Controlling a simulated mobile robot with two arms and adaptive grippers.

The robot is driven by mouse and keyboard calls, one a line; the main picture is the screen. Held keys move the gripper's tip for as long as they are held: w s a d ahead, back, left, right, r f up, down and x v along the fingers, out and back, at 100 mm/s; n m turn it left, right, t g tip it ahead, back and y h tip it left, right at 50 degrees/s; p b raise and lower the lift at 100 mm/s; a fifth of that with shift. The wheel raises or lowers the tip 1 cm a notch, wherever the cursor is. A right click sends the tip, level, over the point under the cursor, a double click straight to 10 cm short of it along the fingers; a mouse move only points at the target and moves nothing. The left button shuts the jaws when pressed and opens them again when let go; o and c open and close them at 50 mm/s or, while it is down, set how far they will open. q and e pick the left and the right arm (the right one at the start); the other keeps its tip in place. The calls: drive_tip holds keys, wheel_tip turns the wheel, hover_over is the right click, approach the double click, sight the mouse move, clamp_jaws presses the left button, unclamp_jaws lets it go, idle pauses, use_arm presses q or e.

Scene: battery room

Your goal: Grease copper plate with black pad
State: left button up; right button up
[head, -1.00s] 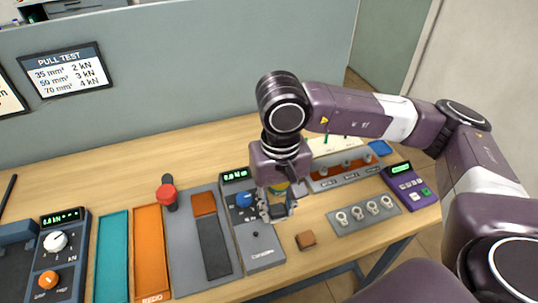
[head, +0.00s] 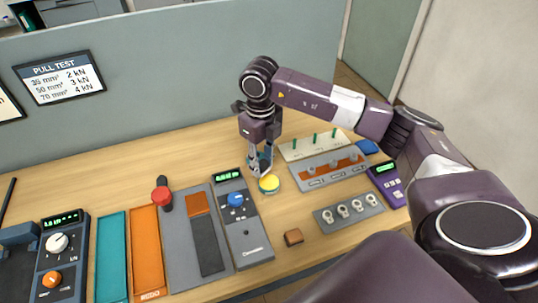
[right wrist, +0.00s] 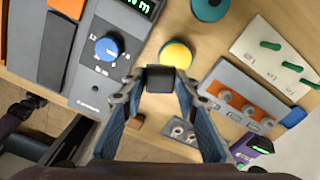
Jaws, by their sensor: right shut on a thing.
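My right gripper (head: 261,168) is shut on a small black pad (right wrist: 160,80), which shows between its fingertips in the right wrist view. The gripper points down beside a round yellow-topped tin (head: 270,184), which also shows just beyond the pad in the right wrist view (right wrist: 176,54). I cannot tell the pad's height above the table. A copper plate (head: 198,204) lies at the far end of a dark strip on a grey board. Another copper-coloured plate (head: 350,165), with bolts, lies in a grey holder.
A grey device with a blue knob (head: 236,199) stands left of the tin. A brown block (head: 293,237) and a tray of ring lugs (head: 350,213) lie in front. A teal round thing (right wrist: 210,8) sits behind the tin. A red knob (head: 161,195) stands left.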

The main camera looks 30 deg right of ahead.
sight(269, 182)
drive_tip(key=shift+w+d+f+m+b, duration=0.15)
drive_tip(key=shift+d+f+m+b, duration=0.4)
drive_tip(key=shift+f+m, duration=0.5)
drive_tip(key=shift+w+d+f+m+b, duration=0.15)
drive_tip(key=shift+d+f+m+b, duration=0.4)
drive_tip(key=shift+f, duration=0.8)
drive_tip(key=shift+w+d+f+m+b, duration=0.15)
drive_tip(key=shift+d+f+m+b, duration=0.3)
drive_tip(key=shift+f+m, duration=0.7)
drive_tip(key=shift+a, duration=0.1)
drive_tip(key=shift+f+b, duration=0.55)
drive_tip(key=shift+f, duration=0.05)
wheel_tip(269, 182, up, 7)
drive_tip(key=p, duration=0.4)
idle(0.7)
